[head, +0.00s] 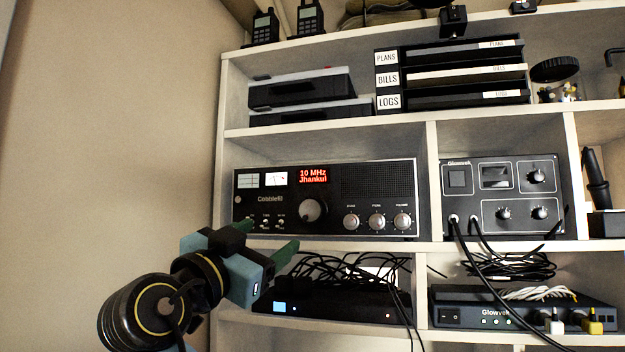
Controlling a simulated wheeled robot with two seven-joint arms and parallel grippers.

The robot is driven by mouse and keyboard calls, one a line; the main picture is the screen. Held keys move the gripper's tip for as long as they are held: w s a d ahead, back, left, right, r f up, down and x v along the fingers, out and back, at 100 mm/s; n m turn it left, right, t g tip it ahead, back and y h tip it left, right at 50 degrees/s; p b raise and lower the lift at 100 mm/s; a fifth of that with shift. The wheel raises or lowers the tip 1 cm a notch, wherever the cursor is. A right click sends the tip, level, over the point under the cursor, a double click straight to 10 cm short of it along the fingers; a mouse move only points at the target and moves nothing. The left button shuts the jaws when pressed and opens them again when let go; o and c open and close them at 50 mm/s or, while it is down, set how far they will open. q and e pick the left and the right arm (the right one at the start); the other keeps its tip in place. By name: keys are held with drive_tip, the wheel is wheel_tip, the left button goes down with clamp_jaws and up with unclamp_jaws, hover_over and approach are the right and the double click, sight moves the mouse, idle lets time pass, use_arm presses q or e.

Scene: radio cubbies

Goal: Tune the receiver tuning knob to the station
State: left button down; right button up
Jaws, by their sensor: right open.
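The receiver (335,200) is a dark box with the name Cobblefil, standing on the middle shelf. Its red display (313,176) reads "10 MHz Jhankul". The large round silver tuning knob (312,210) sits below the display, with three smaller knobs (377,221) to its right. My right gripper (266,238) is in front of the receiver's lower left corner, below and left of the tuning knob. Its green-tipped fingers are spread apart with nothing between them, and it does not appear to touch the knob. My left gripper is not in view.
A Glowvek unit (505,197) with plugged cables stands in the cubby to the right. Below the receiver, black cables (345,272) lie over a dark box (330,303). Shelf edges and a divider (431,180) frame the cubbies. The wall at left is bare.

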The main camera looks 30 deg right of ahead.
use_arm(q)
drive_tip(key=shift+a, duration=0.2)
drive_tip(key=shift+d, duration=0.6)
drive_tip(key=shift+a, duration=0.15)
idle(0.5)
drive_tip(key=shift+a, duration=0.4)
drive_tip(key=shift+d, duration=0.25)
use_arm(e)
drive_tip(key=n+t+y+p, duration=0.2)
drive_tip(key=n+t+p, duration=0.2)
drive_tip(key=n+p, duration=0.45)
approach(310, 214)
drive_tip(key=shift+m, duration=0.75)
drive_tip(key=p+x, duration=0.2)
drive_tip(key=x, duration=0.6)
drive_tip(key=shift+w+d+r, duration=0.1)
drive_tip(key=shift+w+d, duration=0.1)
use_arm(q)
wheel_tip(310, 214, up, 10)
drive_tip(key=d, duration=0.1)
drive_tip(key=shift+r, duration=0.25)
